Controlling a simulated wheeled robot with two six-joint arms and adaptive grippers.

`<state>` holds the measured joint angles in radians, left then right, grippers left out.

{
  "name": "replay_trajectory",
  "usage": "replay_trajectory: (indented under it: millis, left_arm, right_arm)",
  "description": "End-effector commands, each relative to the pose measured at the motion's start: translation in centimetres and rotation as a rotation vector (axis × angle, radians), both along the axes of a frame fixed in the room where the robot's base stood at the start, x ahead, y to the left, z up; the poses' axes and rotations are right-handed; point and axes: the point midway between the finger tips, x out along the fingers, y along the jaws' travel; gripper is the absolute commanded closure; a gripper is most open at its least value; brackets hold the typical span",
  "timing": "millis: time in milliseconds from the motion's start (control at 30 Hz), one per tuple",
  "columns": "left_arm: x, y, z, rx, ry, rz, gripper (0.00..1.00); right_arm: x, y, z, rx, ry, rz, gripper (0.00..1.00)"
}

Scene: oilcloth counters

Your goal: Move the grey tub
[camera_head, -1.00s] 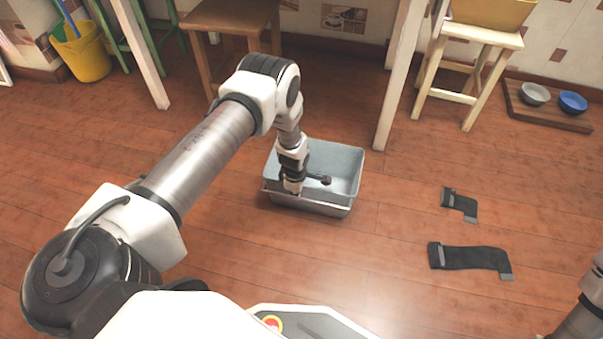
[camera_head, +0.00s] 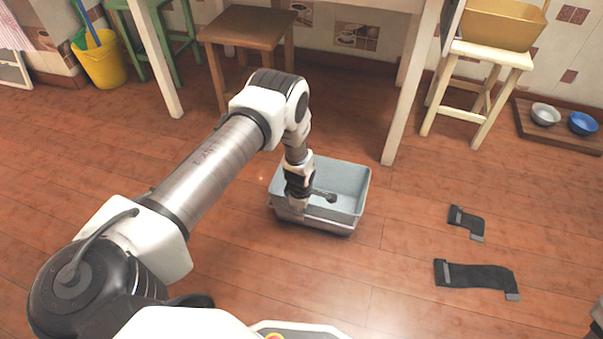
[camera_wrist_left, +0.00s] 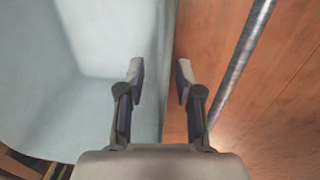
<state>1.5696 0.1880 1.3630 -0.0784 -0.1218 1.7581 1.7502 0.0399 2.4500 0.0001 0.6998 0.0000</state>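The grey tub (camera_head: 345,180) is an open, pale blue-grey rectangular box standing on the wooden floor in the head view. My left gripper (camera_head: 297,207) reaches down to its near left side. In the left wrist view, the tub (camera_wrist_left: 85,110) fills the left half. The left gripper's fingers (camera_wrist_left: 160,82) are apart and straddle the tub's wall, one inside and one outside. A gap shows between the inner finger and the wall. A grey metal bar runs beyond the outer finger. The right gripper is out of view.
Two dark cloth strips lie on the floor right of the tub, one small (camera_head: 467,222) and one longer (camera_head: 478,276). A white table leg (camera_head: 405,115) stands behind the tub. A brown stool (camera_head: 245,28) and a yellow bucket (camera_head: 102,62) stand further back. Floor around the tub is clear.

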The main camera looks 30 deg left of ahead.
Motion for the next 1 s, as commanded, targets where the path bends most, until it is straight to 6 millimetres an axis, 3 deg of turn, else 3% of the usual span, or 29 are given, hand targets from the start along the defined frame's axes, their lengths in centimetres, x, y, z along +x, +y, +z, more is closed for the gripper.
replay_trajectory:
  millis: [500,1000]
  left_arm:
    - [-0.6,-0.2,7.2,-0.001,0.000,0.000,0.65]
    - [-0.6,-0.2,7.6,0.000,0.000,0.000,0.65]
  right_arm:
    - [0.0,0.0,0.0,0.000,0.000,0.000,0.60]
    - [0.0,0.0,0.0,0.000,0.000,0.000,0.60]
